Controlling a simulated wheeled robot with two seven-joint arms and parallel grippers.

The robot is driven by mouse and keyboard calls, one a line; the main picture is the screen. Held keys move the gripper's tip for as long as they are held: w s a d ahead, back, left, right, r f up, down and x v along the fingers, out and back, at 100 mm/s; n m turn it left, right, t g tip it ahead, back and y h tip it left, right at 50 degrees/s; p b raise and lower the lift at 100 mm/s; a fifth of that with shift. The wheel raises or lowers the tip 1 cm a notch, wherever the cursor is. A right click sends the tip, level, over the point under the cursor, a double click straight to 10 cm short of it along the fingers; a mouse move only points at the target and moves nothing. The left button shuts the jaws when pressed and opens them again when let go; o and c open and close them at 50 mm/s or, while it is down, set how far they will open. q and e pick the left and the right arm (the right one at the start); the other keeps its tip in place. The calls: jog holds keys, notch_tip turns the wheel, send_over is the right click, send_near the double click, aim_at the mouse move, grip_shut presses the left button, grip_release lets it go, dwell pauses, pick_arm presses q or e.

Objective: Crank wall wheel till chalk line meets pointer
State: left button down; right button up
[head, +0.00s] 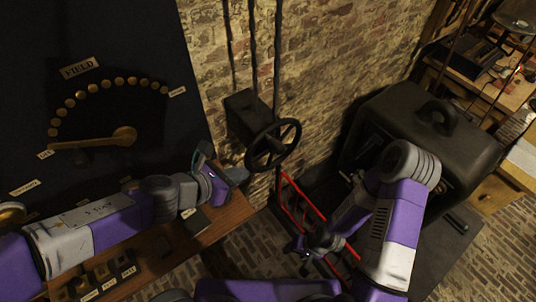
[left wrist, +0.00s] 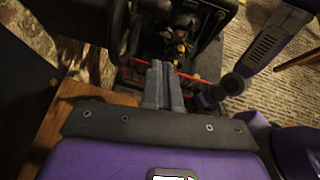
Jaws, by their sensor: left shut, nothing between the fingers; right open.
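The dark spoked wall wheel (head: 273,145) sits on a box fixed to the brick wall in the head view. Dark curved bars, probably its rim and spokes, show at the top left of the left wrist view (left wrist: 122,28). My left gripper (head: 236,175) is just left of and below the wheel, apart from it as far as I can tell. Its fingers (left wrist: 160,84) are shut with nothing between them. My right gripper (head: 303,248) is open and empty, low by the red frame. I cannot make out a chalk line or a pointer on the wheel.
A dark panel labelled FIELD with a brass lever (head: 124,136) stands left. A wooden ledge (head: 222,222) lies below my left gripper. A red frame (head: 292,205) stands below the wheel. A large dark machine (head: 425,120) and a workbench (head: 520,160) are at right.

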aim_at(277, 152)
pick_arm(q)
jog(key=w+d+f+b, duration=0.3)
jog(key=w+d, duration=0.4)
jog(key=shift+d+b, duration=0.15)
jog(key=shift+b, duration=0.25)
jog(key=shift+f, duration=0.1)
jog(key=w+r+p, duration=0.1)
jog(key=p, duration=0.1)
jog(key=shift+d+y+p, duration=0.3)
jog(key=shift+d, duration=0.25)
jog(key=shift+w+f, duration=0.1)
